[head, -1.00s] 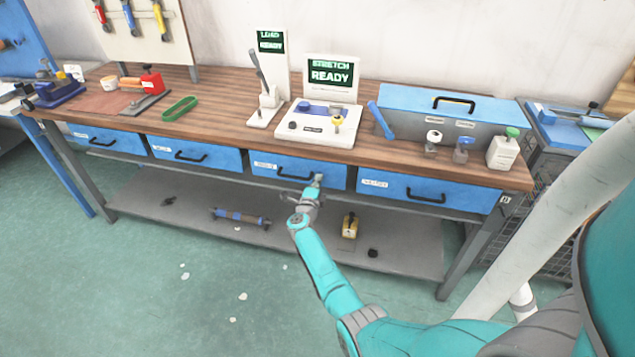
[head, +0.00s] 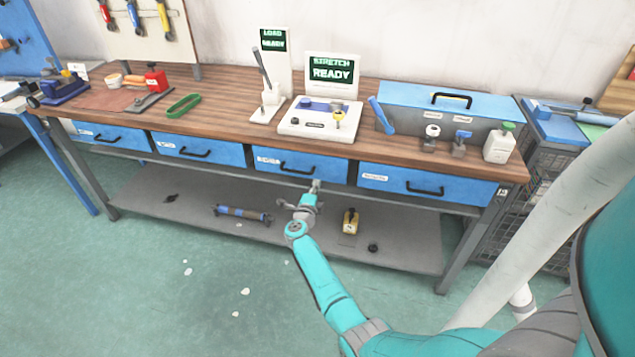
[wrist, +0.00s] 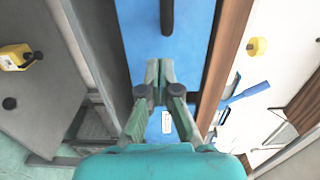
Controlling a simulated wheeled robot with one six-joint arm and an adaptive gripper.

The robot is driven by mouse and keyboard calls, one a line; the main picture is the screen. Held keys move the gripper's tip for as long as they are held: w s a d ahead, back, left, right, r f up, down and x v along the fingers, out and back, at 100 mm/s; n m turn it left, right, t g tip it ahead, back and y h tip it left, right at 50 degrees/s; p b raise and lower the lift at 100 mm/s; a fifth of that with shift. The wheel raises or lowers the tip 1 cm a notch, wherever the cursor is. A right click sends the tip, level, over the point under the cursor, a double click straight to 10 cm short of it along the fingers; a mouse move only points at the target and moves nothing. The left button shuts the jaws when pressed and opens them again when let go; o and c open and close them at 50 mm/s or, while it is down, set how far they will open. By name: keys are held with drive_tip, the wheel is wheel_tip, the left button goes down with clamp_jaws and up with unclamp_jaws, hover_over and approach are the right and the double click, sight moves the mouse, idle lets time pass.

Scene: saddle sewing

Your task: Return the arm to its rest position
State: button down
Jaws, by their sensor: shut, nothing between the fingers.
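My gripper (head: 316,184) is shut and empty in the head view. It is just in front of the lower edge of the third blue drawer (head: 301,163), below that drawer's black handle. In the wrist view my gripper (wrist: 160,70) has its fingertips together, pointing toward a blue drawer front (wrist: 190,35) with a dark handle and a white label. Whether the fingertips touch the drawer cannot be told. My teal arm reaches up from the lower right of the head view. All the drawers look closed.
The wooden workbench (head: 228,100) carries a stretch station (head: 330,70), a green band (head: 184,105) and a blue toolbox (head: 425,107). A lower shelf (head: 300,232) holds a blue-grey rod (head: 241,213) and a yellow item (head: 350,221). The green floor in front is clear apart from small scraps.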

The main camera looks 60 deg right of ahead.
drive_tip(key=v, duration=0.7)
drive_tip(key=shift+s+a, duration=0.15)
drive_tip(key=shift+a, duration=0.2)
drive_tip(key=s+a+n+t+y, duration=0.3)
drive_tip(key=s+a+n+t, duration=0.2)
drive_tip(key=s+a+n, duration=0.65)
drive_tip(key=s+a+n+t+y, duration=0.45)
drive_tip(key=s+a, duration=0.35)
drive_tip(key=a, duration=0.9)
drive_tip(key=s+a+r+n+y, duration=0.4)
drive_tip(key=s+a+r+n, duration=0.2)
drive_tip(key=s, duration=0.4)
drive_tip(key=s+a+r+n+y, duration=0.5)
drive_tip(key=s+a+n, duration=0.3)
drive_tip(key=s+n, duration=0.2)
drive_tip(key=shift+s+a+r+g, duration=0.35)
drive_tip(key=shift+s+r+g, duration=0.15)
drive_tip(key=shift+r, duration=0.15)
